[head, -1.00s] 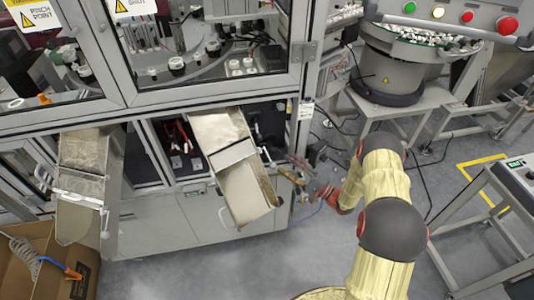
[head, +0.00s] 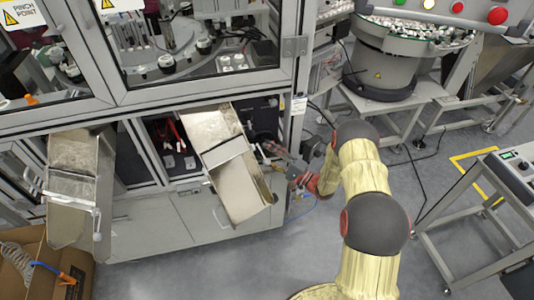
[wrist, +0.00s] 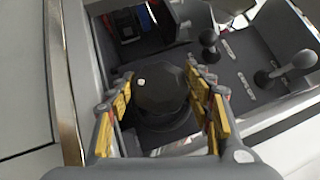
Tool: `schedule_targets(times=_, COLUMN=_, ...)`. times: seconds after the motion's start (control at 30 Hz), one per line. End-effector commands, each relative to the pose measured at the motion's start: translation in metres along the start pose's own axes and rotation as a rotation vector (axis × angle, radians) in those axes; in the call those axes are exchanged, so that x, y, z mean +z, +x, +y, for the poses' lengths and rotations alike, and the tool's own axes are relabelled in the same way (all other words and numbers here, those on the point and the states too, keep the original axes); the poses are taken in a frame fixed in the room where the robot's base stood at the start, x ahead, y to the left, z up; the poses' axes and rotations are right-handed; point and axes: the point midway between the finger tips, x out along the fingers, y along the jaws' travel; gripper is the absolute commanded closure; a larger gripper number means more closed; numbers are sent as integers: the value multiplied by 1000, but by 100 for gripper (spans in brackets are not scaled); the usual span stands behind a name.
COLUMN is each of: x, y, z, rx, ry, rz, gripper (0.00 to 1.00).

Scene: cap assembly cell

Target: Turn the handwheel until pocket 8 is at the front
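A dark, many-sided round knob (wrist: 162,92) with a small white mark on top shows in the wrist view; I take it for the handwheel or part of it. My gripper (wrist: 161,84) is open, with one yellow-padded finger on each side of the knob. I cannot tell whether the pads touch it. In the head view my gripper (head: 268,156) is at the open lower bay, right of the middle chute, and the knob is too small to make out. The dial (head: 170,75) with its pockets is behind the machine's upper window. Its pocket numbers are not readable.
A metal chute (head: 225,160) slopes out just left of my gripper, and another chute (head: 78,180) is farther left. In the wrist view, two ball-topped levers (wrist: 292,62) stand right of the knob. A bowl feeder (head: 385,65) stands behind my arm.

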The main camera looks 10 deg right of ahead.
Motion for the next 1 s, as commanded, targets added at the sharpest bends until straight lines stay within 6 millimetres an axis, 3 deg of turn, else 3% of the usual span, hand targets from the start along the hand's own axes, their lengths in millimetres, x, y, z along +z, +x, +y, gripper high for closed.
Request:
schedule_targets(times=0.43, x=0, y=0, z=0, rx=1, ry=1, rz=0, gripper=76)
schedule_targets(times=1.0, x=0, y=-1, z=5, rx=-151, ry=153, rz=-1, gripper=76)
